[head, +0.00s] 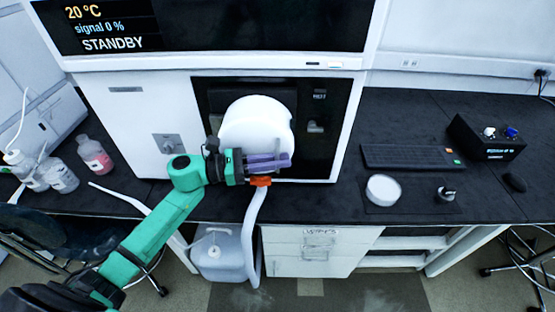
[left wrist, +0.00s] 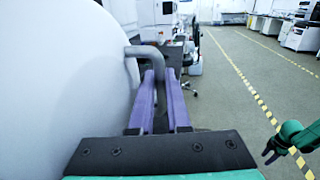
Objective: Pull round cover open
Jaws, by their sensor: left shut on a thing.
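The round cover (head: 256,125) is a large white disc on the front of the instrument, in its dark recessed panel. In the left wrist view the cover (left wrist: 60,75) fills the left side, with a grey bent handle (left wrist: 147,52) standing out from its edge. My left gripper (head: 268,162) is at the cover's lower right part. Its purple fingers (left wrist: 160,105) are shut on the handle, one on each side. Part of my right arm, with what looks like its dark gripper (left wrist: 272,153), shows at the right of the left wrist view, too small to tell its state.
The instrument's screen (head: 200,25) reads STANDBY. A keyboard (head: 412,157), a white round dish (head: 383,190) and a black box (head: 487,137) lie on the right bench. Several bottles (head: 95,155) stand at the left. A white jug (head: 218,252) is below the bench.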

